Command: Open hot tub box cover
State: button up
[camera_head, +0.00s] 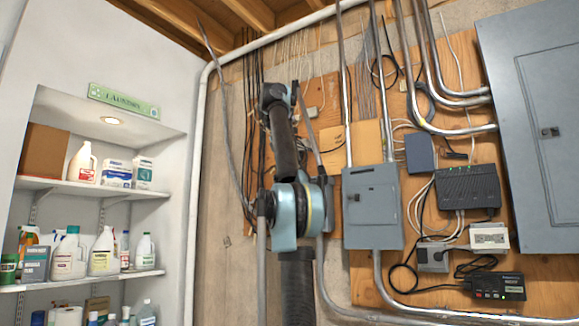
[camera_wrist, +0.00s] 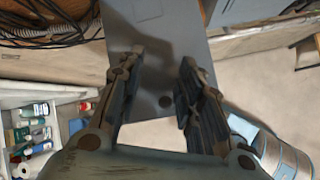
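The grey hot tub box (camera_head: 373,208) is mounted on the wooden board right of my arm in the head view. Its front cover looks shut, with a small latch near its left edge. No contact is clear. In the head view, my arm hides most of the gripper.
A large grey electrical panel (camera_head: 535,130) stands at the right. A black router (camera_head: 468,187), a small black device (camera_head: 494,285) and loose cables are right of the box. Metal conduits run above and below it. Shelves (camera_head: 95,188) with bottles are at the left.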

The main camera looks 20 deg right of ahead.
jog(key=shift+w+a+f, duration=0.3)
jog(key=shift+w+f, duration=0.1)
jog(key=shift+w, duration=0.3)
jog(key=shift+w+a+f, duration=0.1)
jog(key=shift+w+a, duration=0.15)
jog(key=shift+s+a+r, duration=0.1)
jog(key=shift+s+r, duration=0.15)
jog(key=shift+s, duration=0.3)
jog(key=shift+s+r, duration=0.25)
jog(key=shift+s, duration=0.25)
jog(key=shift+s+a+r, duration=0.1)
jog(key=shift+s+a, duration=0.1)
jog(key=shift+w+d, duration=0.1)
jog(key=shift+w, duration=0.05)
jog(key=shift+s, duration=0.25)
jog(key=shift+w+a+r, duration=0.1)
jog(key=shift+a+r, duration=0.2)
jog(key=shift+a, duration=0.1)
jog(key=s+a, duration=0.7)
jog(key=a, duration=0.1)
jog(key=shift+s+a, duration=0.35)
jog(key=shift+a, duration=0.05)
